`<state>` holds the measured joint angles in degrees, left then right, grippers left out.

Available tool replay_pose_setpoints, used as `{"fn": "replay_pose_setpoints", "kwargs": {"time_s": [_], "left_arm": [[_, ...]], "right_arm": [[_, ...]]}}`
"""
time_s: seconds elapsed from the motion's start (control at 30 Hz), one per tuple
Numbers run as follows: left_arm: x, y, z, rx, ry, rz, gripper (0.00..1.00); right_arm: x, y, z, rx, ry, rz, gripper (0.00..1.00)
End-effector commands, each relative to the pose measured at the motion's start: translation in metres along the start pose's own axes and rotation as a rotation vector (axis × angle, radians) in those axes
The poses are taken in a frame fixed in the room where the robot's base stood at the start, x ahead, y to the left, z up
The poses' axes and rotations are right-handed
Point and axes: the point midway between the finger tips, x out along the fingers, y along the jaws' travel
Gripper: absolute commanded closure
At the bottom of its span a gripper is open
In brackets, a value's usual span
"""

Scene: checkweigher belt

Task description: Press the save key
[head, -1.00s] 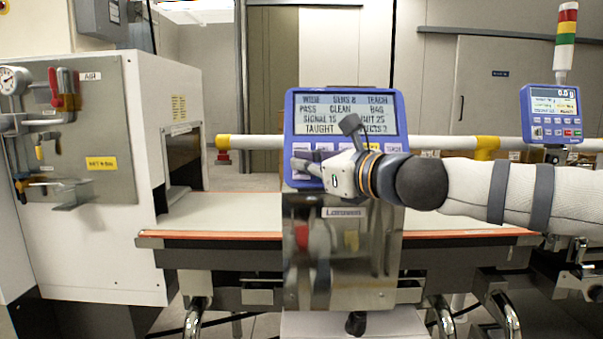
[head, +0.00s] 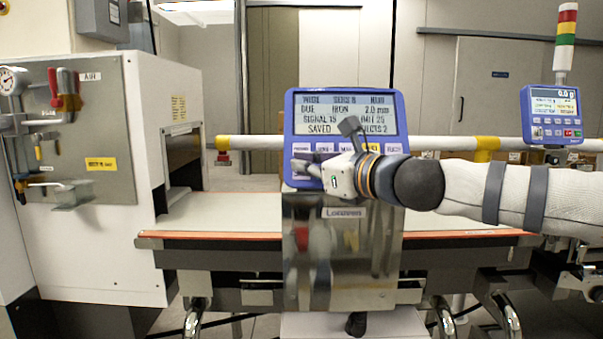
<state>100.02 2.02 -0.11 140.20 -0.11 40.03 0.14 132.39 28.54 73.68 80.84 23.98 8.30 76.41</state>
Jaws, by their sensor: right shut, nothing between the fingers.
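The blue control panel (head: 290,120) stands at the middle of the head view, on a steel cabinet. Its screen (head: 345,113) shows several lines of text, with "SAVED" on the bottom line. A row of keys runs below the screen; a yellow key (head: 373,147) and a key at the right end (head: 393,148) show, with small lettering. My right gripper (head: 302,166) is shut and empty, in front of the panel's lower left. It hides part of the lower panel and some keys; I cannot tell whether its tip touches one. My left gripper is not in view.
A conveyor belt (head: 235,210) with orange edges runs behind the panel. A white machine housing (head: 100,240) stands at the left. A second blue display (head: 553,115) and a signal tower (head: 567,35) stand at the right, behind my right arm.

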Motion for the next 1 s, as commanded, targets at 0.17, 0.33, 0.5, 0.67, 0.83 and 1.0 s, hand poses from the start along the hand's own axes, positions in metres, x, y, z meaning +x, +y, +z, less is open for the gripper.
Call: {"fn": "replay_pose_setpoints", "kwargs": {"time_s": [0.17,0.33,0.5,0.67,0.83,1.0], "left_arm": [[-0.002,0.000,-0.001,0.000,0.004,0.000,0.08],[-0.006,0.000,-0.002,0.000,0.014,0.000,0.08],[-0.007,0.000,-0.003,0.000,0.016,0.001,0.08],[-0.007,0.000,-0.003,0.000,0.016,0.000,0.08],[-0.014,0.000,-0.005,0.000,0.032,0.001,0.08],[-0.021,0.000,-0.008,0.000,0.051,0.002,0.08]], "right_arm": [[-0.003,0.001,0.002,0.000,0.000,-0.001,1.00],[-0.010,0.007,0.008,-0.001,-0.001,0.000,1.00],[-0.012,0.008,0.008,0.000,0.000,-0.001,1.00],[-0.012,0.008,0.008,0.000,0.001,-0.001,1.00],[-0.022,0.016,0.018,-0.002,-0.003,0.001,1.00],[-0.034,0.024,0.027,-0.003,-0.003,0.000,1.00]]}}
